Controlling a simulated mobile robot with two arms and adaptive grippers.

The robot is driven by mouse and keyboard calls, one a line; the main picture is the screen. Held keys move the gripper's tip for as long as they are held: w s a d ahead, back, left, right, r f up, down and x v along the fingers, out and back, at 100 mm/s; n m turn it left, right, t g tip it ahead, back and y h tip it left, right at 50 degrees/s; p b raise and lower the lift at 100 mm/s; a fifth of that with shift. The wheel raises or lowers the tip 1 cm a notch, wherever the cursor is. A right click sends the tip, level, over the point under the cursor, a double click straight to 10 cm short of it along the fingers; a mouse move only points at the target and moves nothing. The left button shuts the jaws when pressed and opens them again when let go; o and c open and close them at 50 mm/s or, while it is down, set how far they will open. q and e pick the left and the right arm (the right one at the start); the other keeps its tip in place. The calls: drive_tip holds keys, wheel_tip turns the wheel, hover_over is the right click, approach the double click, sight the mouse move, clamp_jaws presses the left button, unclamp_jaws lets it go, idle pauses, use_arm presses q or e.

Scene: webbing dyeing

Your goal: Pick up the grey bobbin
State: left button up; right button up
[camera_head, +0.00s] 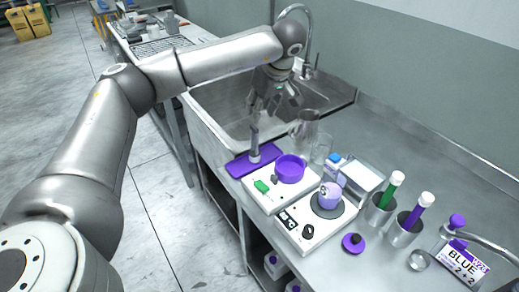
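A slim grey upright piece (254,137) stands on a flat purple board (236,166) at the counter's left edge. It is the likeliest grey bobbin in view, but its shape is too small to be sure. My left gripper (274,103) hangs over the sink side, pointing down, just above and to the right of that piece in the picture. Its fingers look spread, with nothing seen between them. Whether a finger touches the grey piece's top cannot be told. My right gripper is not in view.
A sink (222,104) lies behind. Close by stand a glass jug (303,133), a purple bowl (290,168) on a white device, and a second device with a purple-white pot (329,194). Metal cups (379,213) with capped tubes and a BLUE label (463,266) are at right.

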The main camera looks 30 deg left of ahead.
sight(255, 127)
use_arm(q)
drive_tip(key=f, duration=0.1)
drive_tip(key=a+f, duration=0.1)
drive_tip(key=f, duration=0.1)
drive_tip(key=shift+s+a, duration=0.15)
drive_tip(key=shift+s, duration=0.05)
drive_tip(key=shift+w+f+p, duration=0.15)
drive_tip(key=shift+f+p, duration=0.1)
drive_tip(key=shift+p, duration=0.1)
drive_tip(key=p+x, duration=0.1)
drive_tip(key=x, duration=0.3)
drive_tip(key=shift+f+p, duration=0.25)
drive_tip(key=shift+p, duration=0.15)
drive_tip(key=shift+a+f, duration=0.1)
drive_tip(key=shift+f, duration=0.15)
drive_tip(key=shift+c, duration=0.4)
drive_tip(key=c, duration=0.5)
clamp_jaws()
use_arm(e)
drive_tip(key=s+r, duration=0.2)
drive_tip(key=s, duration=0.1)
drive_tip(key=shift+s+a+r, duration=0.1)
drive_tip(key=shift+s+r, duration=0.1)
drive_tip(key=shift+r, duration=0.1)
